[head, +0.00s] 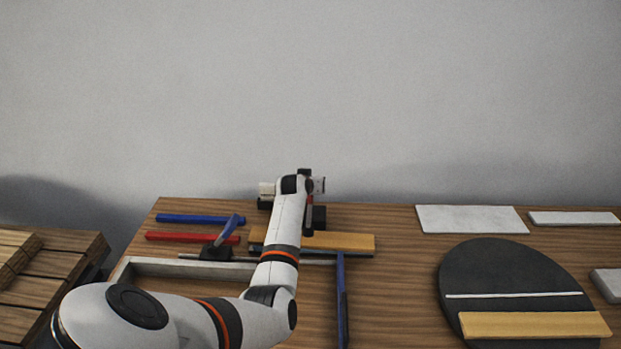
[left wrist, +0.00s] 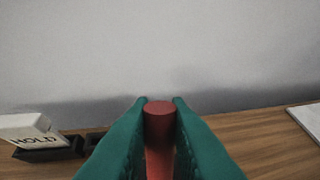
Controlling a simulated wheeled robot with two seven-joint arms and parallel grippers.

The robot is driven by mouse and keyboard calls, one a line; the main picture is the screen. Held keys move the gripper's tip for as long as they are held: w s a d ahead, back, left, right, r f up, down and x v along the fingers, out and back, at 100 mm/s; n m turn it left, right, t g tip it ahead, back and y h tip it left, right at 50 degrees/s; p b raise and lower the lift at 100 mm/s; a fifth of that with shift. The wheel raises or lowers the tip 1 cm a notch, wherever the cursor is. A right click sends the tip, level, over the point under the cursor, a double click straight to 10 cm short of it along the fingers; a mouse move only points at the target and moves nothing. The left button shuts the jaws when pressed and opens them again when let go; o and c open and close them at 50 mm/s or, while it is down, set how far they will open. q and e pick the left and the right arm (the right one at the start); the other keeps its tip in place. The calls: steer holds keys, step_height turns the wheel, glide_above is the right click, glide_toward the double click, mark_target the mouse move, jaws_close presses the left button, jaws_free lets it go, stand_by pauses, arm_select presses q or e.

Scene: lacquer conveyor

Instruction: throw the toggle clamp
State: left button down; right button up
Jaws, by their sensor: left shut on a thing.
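My left gripper (left wrist: 160,104) has its green fingers closed on a red, round-topped handle (left wrist: 160,145), which stands up between them in the left wrist view. In the head view my left arm reaches to the back of the table and hides most of this handle and whatever it is fixed to. A dark block (head: 319,217) shows just right of my wrist there. A blue lever (head: 230,230) on a small black base stands tilted left of my arm. I cannot tell which of these parts belong to the toggle clamp. My right gripper is out of view.
A pale block marked HOLD (left wrist: 30,130) sits left of the handle. A yellow board (head: 345,243) lies under my forearm, near a grey frame (head: 190,268). Blue (head: 200,219) and red (head: 190,237) bars lie left.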

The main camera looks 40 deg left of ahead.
arm_select(q)
steer(key=shift+s+d+t+y+b, duration=0.65)
steer(key=shift+s+t+y, duration=0.1)
steer(key=shift+t, duration=0.25)
steer(key=shift+f, duration=0.15)
steer(key=c, duration=1.4)
jaws_free()
steer(key=shift+s+d, duration=0.1)
steer(key=shift+r, duration=0.2)
